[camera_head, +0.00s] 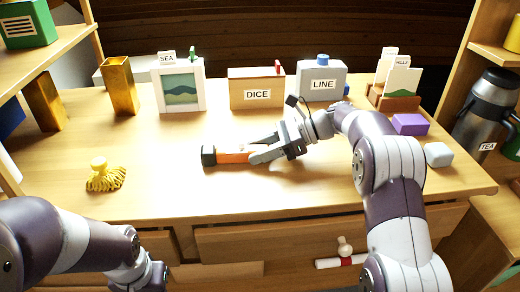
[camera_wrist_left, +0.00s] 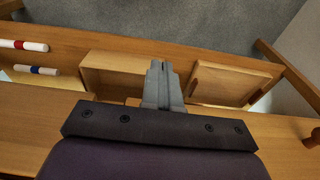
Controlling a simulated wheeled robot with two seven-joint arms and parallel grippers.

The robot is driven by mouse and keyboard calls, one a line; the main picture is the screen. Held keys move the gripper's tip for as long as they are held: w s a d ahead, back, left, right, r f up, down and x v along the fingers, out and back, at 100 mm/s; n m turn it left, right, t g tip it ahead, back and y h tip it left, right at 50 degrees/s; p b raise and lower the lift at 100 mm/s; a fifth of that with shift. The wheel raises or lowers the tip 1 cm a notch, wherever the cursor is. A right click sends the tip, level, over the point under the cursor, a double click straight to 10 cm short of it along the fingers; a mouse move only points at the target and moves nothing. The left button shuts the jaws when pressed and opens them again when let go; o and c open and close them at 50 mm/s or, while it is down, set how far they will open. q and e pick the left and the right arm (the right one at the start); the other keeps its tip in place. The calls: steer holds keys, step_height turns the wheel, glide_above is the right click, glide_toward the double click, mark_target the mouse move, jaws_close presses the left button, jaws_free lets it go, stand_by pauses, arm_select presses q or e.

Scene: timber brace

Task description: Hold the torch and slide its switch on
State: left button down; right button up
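The torch (camera_head: 232,157) lies on its side on the table, with an orange body and a black head at its left end. My right gripper (camera_head: 255,152) is at the right end of the torch, its fingers spread on either side of the orange body. Whether they press on it cannot be told. The switch is not visible; the fingers hide part of the body. My left gripper (camera_wrist_left: 163,85) shows in the left wrist view with its fingers together and nothing between them, over the front of the drawers.
A yellow tasselled thing (camera_head: 105,176) lies on the left of the table. A picture frame (camera_head: 180,85), DICE box (camera_head: 256,90) and LINE container (camera_head: 320,82) stand at the back. The front middle is clear.

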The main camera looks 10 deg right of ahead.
steer(key=o, duration=1.2)
